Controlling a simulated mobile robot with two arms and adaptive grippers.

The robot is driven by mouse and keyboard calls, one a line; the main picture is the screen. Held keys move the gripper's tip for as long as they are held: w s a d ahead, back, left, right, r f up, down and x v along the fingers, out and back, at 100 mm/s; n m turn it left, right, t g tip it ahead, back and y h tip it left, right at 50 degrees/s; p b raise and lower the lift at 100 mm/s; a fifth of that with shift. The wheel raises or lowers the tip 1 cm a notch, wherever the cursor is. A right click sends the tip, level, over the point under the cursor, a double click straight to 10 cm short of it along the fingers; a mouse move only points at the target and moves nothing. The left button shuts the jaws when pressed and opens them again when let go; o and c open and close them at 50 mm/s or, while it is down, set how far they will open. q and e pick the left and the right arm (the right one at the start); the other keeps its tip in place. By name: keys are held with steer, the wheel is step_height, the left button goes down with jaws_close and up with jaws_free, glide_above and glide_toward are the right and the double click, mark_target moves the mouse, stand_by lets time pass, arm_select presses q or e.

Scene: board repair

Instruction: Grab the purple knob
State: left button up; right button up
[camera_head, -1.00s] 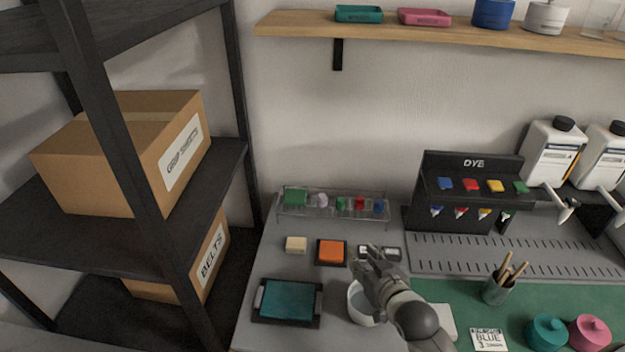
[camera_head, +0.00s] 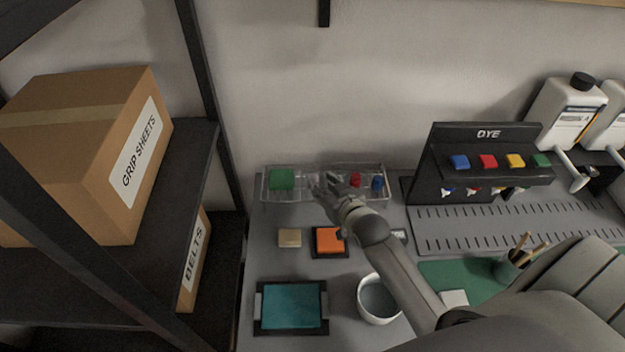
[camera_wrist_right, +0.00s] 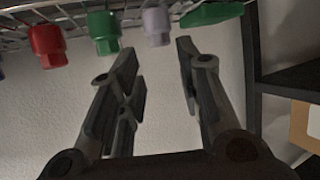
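The purple knob (camera_wrist_right: 157,25) is pale lilac. In the right wrist view it sits in the clear rack between a green knob (camera_wrist_right: 103,32) and a flat green piece (camera_wrist_right: 212,12). My right gripper (camera_wrist_right: 157,58) is open and empty, its two fingers apart. The lilac knob shows in line with the gap between the fingertips and is not held. In the head view my right gripper (camera_head: 326,184) is at the front of the clear rack (camera_head: 264,190), and it hides the middle of the rack, so the purple knob cannot be made out there. My left gripper is not in view.
A red knob (camera_head: 356,180) and a blue knob (camera_head: 377,183) sit at the rack's right end. A white cup (camera_head: 366,312), an orange block (camera_head: 329,239) and a teal pad (camera_head: 291,305) are on the bench below. The black dye stand (camera_head: 437,140) is to the right.

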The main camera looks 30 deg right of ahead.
steer(key=shift+w+f, duration=0.35)
steer(key=shift+w, duration=0.3)
steer(key=x, duration=0.3)
steer(key=shift+s+f+p, duration=0.1)
steer(key=shift+f+p, duration=0.05)
steer(key=shift+p, duration=0.2)
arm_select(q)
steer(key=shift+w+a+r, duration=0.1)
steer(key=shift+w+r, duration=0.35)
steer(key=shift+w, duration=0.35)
arm_select(e)
steer(key=shift+w+f, duration=0.3)
steer(key=shift+w, duration=0.25)
steer(key=c, duration=0.5)
